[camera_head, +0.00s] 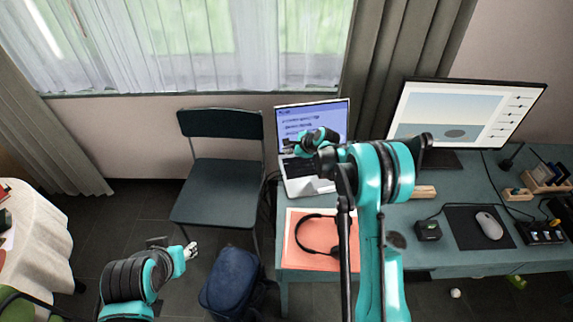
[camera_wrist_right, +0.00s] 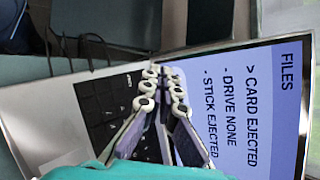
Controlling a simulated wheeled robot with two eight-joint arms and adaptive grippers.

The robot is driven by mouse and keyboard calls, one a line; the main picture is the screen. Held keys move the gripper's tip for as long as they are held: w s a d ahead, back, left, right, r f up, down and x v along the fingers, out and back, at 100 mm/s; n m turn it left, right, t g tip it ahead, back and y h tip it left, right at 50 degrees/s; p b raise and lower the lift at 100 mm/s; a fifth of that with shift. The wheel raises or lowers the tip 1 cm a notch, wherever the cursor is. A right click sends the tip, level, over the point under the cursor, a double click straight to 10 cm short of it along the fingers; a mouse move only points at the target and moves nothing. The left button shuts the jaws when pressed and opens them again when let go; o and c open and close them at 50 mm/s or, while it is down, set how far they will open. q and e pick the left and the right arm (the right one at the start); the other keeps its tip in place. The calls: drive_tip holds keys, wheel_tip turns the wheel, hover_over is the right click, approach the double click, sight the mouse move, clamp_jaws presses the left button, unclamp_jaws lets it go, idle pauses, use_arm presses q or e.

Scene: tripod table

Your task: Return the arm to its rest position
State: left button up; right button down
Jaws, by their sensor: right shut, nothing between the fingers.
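My right gripper (camera_head: 287,148) is over the open laptop (camera_head: 306,187), in front of its screen. In the right wrist view its fingers (camera_wrist_right: 161,75) are together with nothing between them, above the keyboard and beside the screen (camera_wrist_right: 245,105). The screen reads FILES, CARD EJECTED, DRIVE NONE, STICK EJECTED. My right arm reaches up across the desk and hides part of it. My left gripper (camera_head: 188,251) is low at the left, over the floor and away from the desk; its fingers are too small to judge.
Black headphones (camera_head: 318,248) lie on an orange mat (camera_head: 299,264) beside my right arm. A monitor (camera_head: 462,115), a mouse (camera_head: 488,226) and a black box (camera_head: 428,230) are to the right. A chair (camera_head: 218,190) and blue bag (camera_head: 231,278) stand left of the desk.

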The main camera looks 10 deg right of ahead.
drive_tip(key=s+r+n+h, duration=0.2)
drive_tip(key=s+r+n, duration=0.8)
drive_tip(key=s+r, duration=0.7)
drive_tip(key=s+f+n+h, duration=0.1)
drive_tip(key=s+n, duration=0.4)
drive_tip(key=s, duration=0.7)
drive_tip(key=s+d+f+n+h, duration=0.1)
drive_tip(key=s+n, duration=0.5)
drive_tip(key=s, duration=0.7)
drive_tip(key=shift+s+d+f+g+h, duration=0.15)
drive_tip(key=shift+d+f+g+h, duration=0.15)
drive_tip(key=shift+g, duration=0.1)
